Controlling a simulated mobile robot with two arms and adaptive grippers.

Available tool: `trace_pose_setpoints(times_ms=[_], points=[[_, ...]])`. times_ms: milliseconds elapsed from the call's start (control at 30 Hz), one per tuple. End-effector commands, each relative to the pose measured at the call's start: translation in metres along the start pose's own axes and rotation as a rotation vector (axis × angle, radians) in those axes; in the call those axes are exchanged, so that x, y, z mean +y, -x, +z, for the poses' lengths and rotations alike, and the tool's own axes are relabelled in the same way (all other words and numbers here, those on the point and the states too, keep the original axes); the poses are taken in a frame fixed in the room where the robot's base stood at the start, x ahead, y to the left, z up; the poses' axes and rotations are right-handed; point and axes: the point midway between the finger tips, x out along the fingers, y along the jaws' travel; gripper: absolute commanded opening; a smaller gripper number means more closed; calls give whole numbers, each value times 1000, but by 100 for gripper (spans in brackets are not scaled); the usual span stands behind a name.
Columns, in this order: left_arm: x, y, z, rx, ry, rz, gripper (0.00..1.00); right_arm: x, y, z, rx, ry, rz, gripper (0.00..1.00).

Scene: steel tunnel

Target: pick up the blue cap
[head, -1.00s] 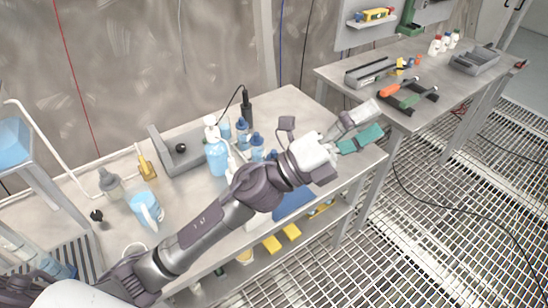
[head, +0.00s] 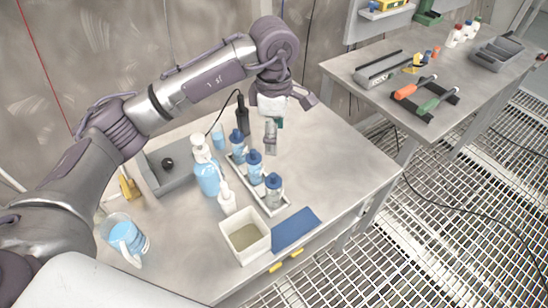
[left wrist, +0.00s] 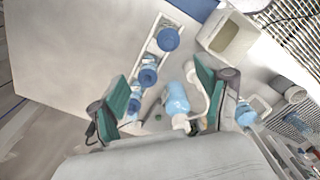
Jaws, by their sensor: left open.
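Three bottles with blue caps stand in a row in a narrow white rack (head: 262,203) on the near bench. The caps are the rear one (head: 237,135), the middle one (head: 255,157) and the front one (head: 273,181). I cannot tell which one the task means. My left gripper (head: 271,137) points down, above and a little right of the row in the head view. In the left wrist view its green-padded fingers (left wrist: 163,98) are apart with nothing held between them. That view also shows the front cap (left wrist: 168,38) and the middle cap (left wrist: 147,77). My right gripper is not in view.
A light blue pump bottle (head: 206,177) and a small white bottle (head: 226,197) stand just left of the rack. A white open box (head: 245,238) and a blue mat (head: 296,230) lie in front. A dark bottle (head: 243,117) stands behind. The bench's right side is clear.

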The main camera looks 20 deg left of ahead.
Motion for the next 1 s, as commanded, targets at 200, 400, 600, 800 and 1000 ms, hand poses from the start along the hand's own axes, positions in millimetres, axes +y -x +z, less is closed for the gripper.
trace_pose_setpoints(times_ms=[200, 400, 600, 800, 1000], points=[[-1, -25, -3, 14, 2, -4, 76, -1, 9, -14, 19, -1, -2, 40], [-1, -64, -3, 13, 3, -4, 76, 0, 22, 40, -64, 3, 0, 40], [0, -83, -3, 10, 2, 1, 76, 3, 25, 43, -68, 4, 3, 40], [-7, -101, -3, 11, 2, -5, 76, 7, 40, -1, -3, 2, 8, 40], [-9, -130, -3, 10, 3, -2, 76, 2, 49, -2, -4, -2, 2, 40]])
